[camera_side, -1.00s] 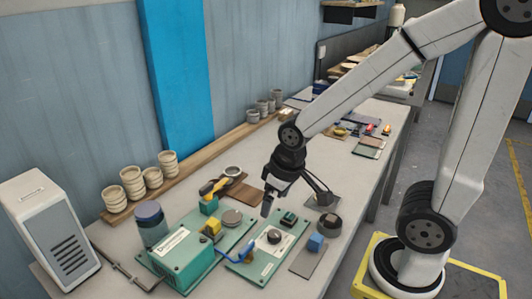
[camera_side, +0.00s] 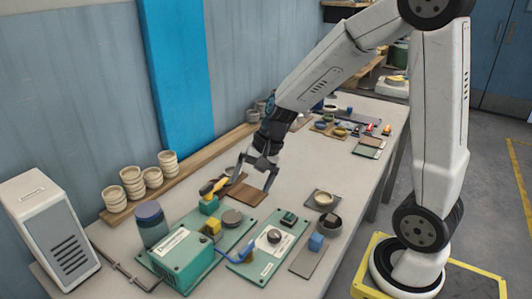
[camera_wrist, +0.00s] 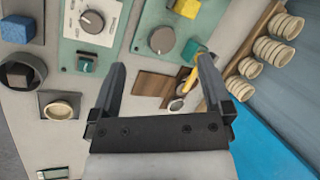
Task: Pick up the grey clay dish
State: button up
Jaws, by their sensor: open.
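My gripper (camera_side: 253,186) is open and empty, above the brown board (camera_side: 246,193) in the middle of the table. A small greyish round dish (camera_wrist: 176,104) lies at the board's edge in the wrist view, between my fingers and nearer the right one. In the side view it is mostly hidden behind my gripper. A dark grey round bowl (camera_side: 331,222) stands to the right, beside a blue block; it also shows in the wrist view (camera_wrist: 22,72). I cannot tell for sure which one is the grey clay dish.
A cream dish (camera_side: 324,198) sits on a dark tile. Stacked cream cups (camera_side: 132,182) stand on a shelf by the wall.

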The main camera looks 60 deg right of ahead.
jog(key=w+d+m+t+y, duration=0.1)
jog(key=w+d+m+t, duration=0.4)
jog(key=w+d+m, duration=0.4)
jog(key=w+d+m+t, duration=0.5)
jog(key=w+d+m, duration=0.1)
jog(key=d+m, duration=0.55)
send_near(226, 173)
jog(key=shift+s+d+r, duration=0.1)
jog(key=shift+d+r, duration=0.15)
jog(key=shift+r, duration=0.6)
jog(key=shift+f, duration=0.6)
jog(key=shift+x, duration=1.35)
jog(key=shift+x, duration=2.6)
jog(key=shift+s+a+f, duration=0.1)
